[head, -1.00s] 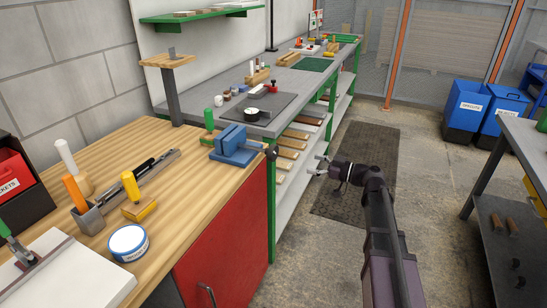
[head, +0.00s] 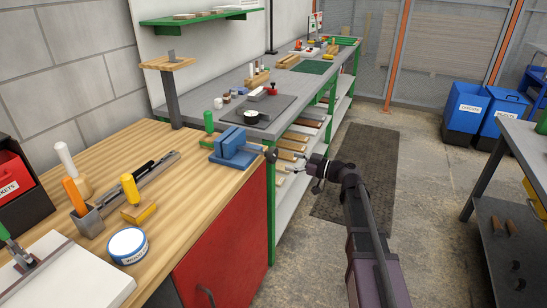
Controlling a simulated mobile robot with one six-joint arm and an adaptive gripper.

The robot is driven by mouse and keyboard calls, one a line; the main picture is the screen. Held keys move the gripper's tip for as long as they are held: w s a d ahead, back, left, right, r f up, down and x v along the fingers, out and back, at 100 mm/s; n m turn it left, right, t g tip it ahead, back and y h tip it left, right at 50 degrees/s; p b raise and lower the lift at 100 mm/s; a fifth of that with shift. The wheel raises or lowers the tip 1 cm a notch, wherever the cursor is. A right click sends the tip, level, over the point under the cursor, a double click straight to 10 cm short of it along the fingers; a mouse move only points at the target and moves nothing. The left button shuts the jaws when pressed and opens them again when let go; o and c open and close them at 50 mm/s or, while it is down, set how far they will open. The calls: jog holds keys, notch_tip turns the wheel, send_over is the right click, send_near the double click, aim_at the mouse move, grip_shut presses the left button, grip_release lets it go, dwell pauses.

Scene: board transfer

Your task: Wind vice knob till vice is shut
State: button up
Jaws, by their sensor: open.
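The blue vice (head: 236,147) stands on the wooden bench top near its right edge. Its dark knob (head: 270,155) sticks out to the right on a screw, past the bench edge. Whether the vice jaws touch cannot be told at this size. My gripper (head: 294,162) is open and empty, just to the right of the knob, with its fingers pointing left at it. A small gap shows between the fingertips and the knob.
The wooden bench (head: 190,215) has a red cabinet front (head: 225,235) below. A green-handled tool (head: 208,124) stands behind the vice. A grey bench (head: 300,82) with shelves of boards lies beyond. The floor mat (head: 365,165) is clear.

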aim_at(275, 157)
jog(key=shift+x, duration=3.35)
jog(key=c, duration=0.9)
